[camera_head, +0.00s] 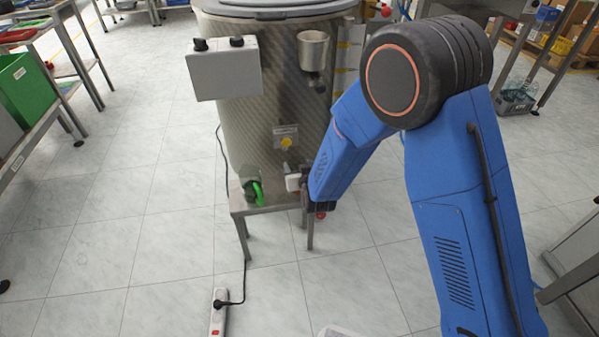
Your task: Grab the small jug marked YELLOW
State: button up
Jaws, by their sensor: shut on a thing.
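My gripper (302,184) is at the end of the blue arm, low in front of the feeder and over the right part of a small metal stand. It is small in view and partly hidden by the arm. It is shut on a small white thing (292,182), which may be the small jug; no YELLOW mark is readable on it. A dark, clear-looking jug with a bright green handle (256,190) stands on the left part of the stand, apart from my gripper. A yellow round part (286,142) is on the feeder's front above.
The large cylindrical feeder (240,118) rises behind the stand (250,207), with a grey box (224,72) and a metal cup (313,50) on its front. A power strip (218,312) lies on the floor.

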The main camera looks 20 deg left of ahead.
aim_at(299, 158)
jog(key=shift+r, duration=0.2)
jog(key=shift+r, duration=1.4)
jog(key=shift+d+r, duration=0.15)
jog(key=shift+r, duration=0.1)
jog(key=w+d, duration=0.2)
jog(key=d, duration=0.6)
jog(key=w+d, duration=0.3)
jog(key=d, duration=0.6)
jog(key=shift+f, duration=0.1)
dwell(1.4)
